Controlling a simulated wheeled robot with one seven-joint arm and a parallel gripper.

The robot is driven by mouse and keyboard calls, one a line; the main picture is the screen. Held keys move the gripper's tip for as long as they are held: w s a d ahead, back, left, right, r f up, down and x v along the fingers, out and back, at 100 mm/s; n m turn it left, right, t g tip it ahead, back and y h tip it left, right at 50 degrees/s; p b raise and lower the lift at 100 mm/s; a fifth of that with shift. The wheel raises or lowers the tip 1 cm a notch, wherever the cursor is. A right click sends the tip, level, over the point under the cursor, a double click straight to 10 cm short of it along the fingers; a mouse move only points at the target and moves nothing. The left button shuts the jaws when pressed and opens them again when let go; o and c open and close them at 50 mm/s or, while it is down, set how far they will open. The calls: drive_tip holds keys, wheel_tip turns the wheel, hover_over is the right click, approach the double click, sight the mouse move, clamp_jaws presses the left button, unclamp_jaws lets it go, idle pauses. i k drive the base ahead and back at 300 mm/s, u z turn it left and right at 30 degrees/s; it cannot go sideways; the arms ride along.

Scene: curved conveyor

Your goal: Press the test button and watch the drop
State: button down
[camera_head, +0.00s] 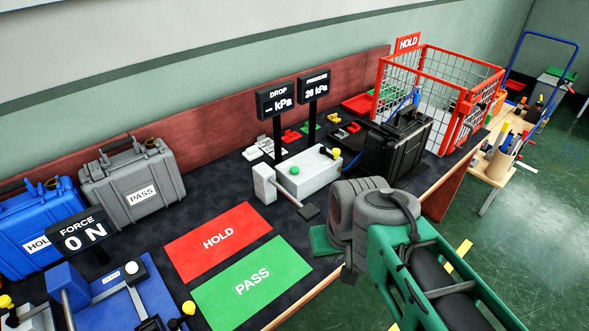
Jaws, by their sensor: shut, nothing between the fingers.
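A pale grey tester box (308,177) stands on the dark bench mat, with a green button (294,170) on its top and black and yellow knobs at its far right end. Behind it, the DROP display (276,99) shows a dash and kPa. The PRESSURE display (315,86) shows a small kPa number that I cannot read surely. A black case (397,137) stands right of the tester, with a blue piece at its top.
Red HOLD (218,240) and green PASS (252,286) mats lie front left of the tester. A grey PASS case (133,184), a blue HOLD case (38,226) and a FORCE display (82,234) stand left. A red wire HOLD cage (436,85) stands at the far right.

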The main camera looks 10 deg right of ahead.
sight(293, 171)
drive_tip(key=z, duration=0.8)
drive_tip(key=i, duration=0.85)
drive_tip(key=u, duration=3.3)
